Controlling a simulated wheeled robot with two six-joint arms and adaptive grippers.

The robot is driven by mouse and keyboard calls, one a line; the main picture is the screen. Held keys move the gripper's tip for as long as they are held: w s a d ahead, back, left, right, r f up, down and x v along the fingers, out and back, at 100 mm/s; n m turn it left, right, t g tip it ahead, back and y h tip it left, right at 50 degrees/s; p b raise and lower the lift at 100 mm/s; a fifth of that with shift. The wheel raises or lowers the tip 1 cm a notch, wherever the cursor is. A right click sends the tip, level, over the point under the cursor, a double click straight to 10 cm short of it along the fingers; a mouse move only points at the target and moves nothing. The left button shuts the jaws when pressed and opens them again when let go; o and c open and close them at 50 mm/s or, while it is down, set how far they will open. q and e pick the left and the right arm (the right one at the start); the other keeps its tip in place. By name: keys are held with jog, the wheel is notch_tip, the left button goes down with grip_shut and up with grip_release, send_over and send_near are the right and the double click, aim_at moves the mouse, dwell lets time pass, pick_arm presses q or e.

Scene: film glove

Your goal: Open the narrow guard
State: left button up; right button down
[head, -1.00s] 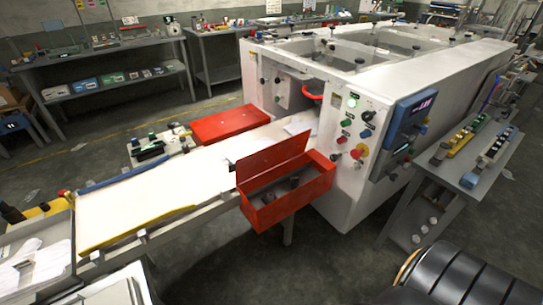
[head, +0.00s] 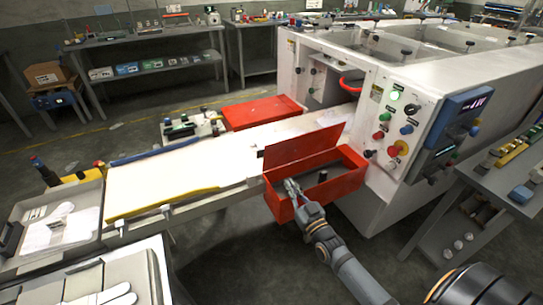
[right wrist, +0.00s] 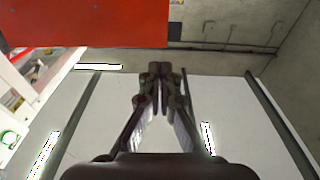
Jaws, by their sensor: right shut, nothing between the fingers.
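Two red guards flank the white feed table (head: 190,165). The near red guard (head: 340,181) is box-shaped, with its lid (head: 303,147) standing up and dark parts inside. The far red guard (head: 262,112) has a flat top and looks closed. I cannot tell for sure which is the narrow one. My right gripper (head: 289,184) is shut and empty at the left front of the near guard, overlapping its rim; contact is unclear. Its fingers (right wrist: 162,75) meet in the right wrist view, below a red panel (right wrist: 85,22). My left gripper is not in view.
The white machine (head: 345,75) stands behind the near guard, with knobs, buttons and a blue panel (head: 460,120). A grey side table (head: 480,185) is at the right. A tray (head: 85,195) lies at the left.

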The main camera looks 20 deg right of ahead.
notch_tip(320, 180, up, 2)
jog(key=b, duration=0.5)
send_near(268, 146)
jog(key=w, duration=0.5)
jog(key=shift+w+a+r+t+p, duration=0.15)
jog(key=shift+w+r+t+p, duration=0.25)
jog(key=shift+w+p, duration=0.6)
jog(key=shift+s+r, duration=0.1)
